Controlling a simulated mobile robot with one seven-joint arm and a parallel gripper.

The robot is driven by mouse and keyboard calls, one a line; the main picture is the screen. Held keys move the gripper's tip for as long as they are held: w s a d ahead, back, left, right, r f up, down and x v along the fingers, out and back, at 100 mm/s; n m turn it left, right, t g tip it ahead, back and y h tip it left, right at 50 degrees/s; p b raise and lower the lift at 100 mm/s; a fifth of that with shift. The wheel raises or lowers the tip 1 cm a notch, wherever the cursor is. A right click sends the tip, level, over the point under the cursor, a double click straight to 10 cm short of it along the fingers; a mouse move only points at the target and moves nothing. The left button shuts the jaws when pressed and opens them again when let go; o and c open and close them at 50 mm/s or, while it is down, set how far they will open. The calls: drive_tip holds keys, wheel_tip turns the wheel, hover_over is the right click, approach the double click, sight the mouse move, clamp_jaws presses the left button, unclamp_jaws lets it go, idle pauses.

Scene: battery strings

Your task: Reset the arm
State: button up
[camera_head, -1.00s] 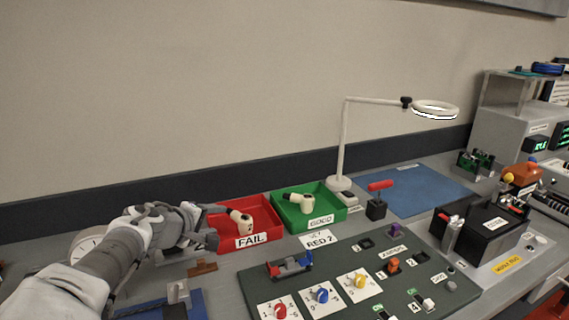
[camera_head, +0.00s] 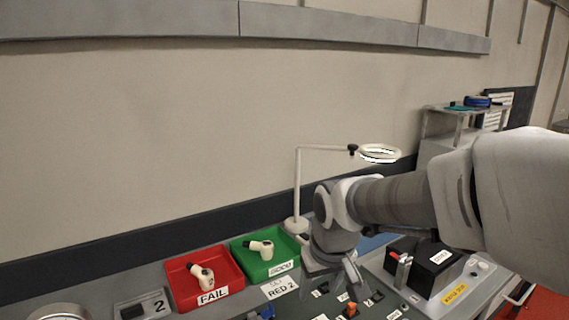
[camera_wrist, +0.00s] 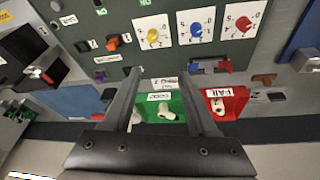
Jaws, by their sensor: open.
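My arm reaches in from the right in the head view and bends down over the bench. My gripper (camera_head: 335,270) hangs over the control panel, near the right of the green tray. In the wrist view my gripper (camera_wrist: 160,85) shows two dark fingers spread apart with nothing held between them. Beyond the fingers, the green GOOD tray (camera_wrist: 180,103) and the red FAIL tray (camera_wrist: 238,97) show, each with a pale part in it.
The panel (camera_wrist: 160,60) with red, blue and yellow knobs lies under my gripper. A white ring lamp (camera_head: 380,153) stands behind it. A black battery box (camera_head: 425,262) is to the right. The wall area above the bench is clear.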

drive_tip(key=s+d+r+m+t+p, duration=0.1)
drive_tip(key=s+d+r+p, duration=0.1)
drive_tip(key=s, duration=0.6)
drive_tip(key=s+d+r+m+t+p, duration=0.1)
drive_tip(key=s+d+r+m+p, duration=0.1)
drive_tip(key=s+d+r, duration=0.3)
wheel_tip(320, 180, up, 3)
drive_tip(key=s, duration=0.3)
drive_tip(key=shift+d+f+h, duration=0.2)
drive_tip(key=shift+d+h, duration=0.05)
drive_tip(key=shift+h, duration=0.05)
